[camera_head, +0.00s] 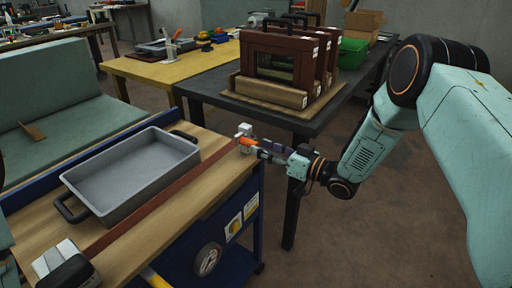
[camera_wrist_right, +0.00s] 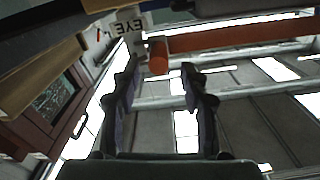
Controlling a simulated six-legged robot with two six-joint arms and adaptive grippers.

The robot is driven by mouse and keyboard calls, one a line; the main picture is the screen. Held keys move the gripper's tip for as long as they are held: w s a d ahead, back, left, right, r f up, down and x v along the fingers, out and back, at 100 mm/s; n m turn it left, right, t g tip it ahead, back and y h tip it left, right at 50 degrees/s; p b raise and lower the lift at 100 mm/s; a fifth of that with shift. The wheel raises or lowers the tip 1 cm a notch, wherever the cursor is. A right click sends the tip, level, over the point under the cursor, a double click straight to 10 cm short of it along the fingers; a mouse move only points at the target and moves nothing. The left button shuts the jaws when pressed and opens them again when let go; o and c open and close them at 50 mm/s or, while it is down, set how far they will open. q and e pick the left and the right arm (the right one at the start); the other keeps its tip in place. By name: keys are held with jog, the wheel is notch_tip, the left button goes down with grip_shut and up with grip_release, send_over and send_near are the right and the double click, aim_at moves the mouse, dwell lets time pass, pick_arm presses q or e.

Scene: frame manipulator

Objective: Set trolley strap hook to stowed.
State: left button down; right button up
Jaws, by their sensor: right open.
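The trolley (camera_head: 140,215) has a wooden top and blue sides. A red-brown strap (camera_head: 160,200) runs across its top to the far right corner. There the orange strap hook (camera_head: 246,142) sits by a small light-grey block (camera_head: 243,129). My right gripper (camera_head: 266,150) is open at that corner, its fingers pointing at the hook. In the right wrist view, the orange hook end (camera_wrist_right: 158,56) lies just beyond the two spread fingertips, beside a white block marked EYE (camera_wrist_right: 131,36). Whether a finger touches the hook is unclear. My left gripper is not seen.
A grey tray (camera_head: 72,194) with dark handles stands on the trolley. A black-and-white block (camera_head: 64,266) sits at the strap's near end. A dark table (camera_head: 222,91) with brown frames (camera_head: 275,57) stands behind. Floor right of the trolley is open.

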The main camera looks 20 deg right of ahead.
aim_at(257, 143)
jog(key=shift+w+a+f, duration=0.15)
jog(key=shift+w+a, duration=0.15)
jog(key=shift+w, duration=0.2)
jog(key=shift+w+a+f, duration=0.15)
jog(key=shift+w+a, duration=0.15)
jog(key=shift+w, duration=0.2)
jog(key=shift+w+a+r, duration=0.15)
jog(key=shift+a+r, duration=0.05)
jog(key=shift+a, duration=0.1)
jog(key=shift+w, duration=0.1)
jog(key=shift+c, duration=0.2)
jog(key=shift+f, duration=0.1)
jog(key=shift+c, duration=0.8)
grip_shut()
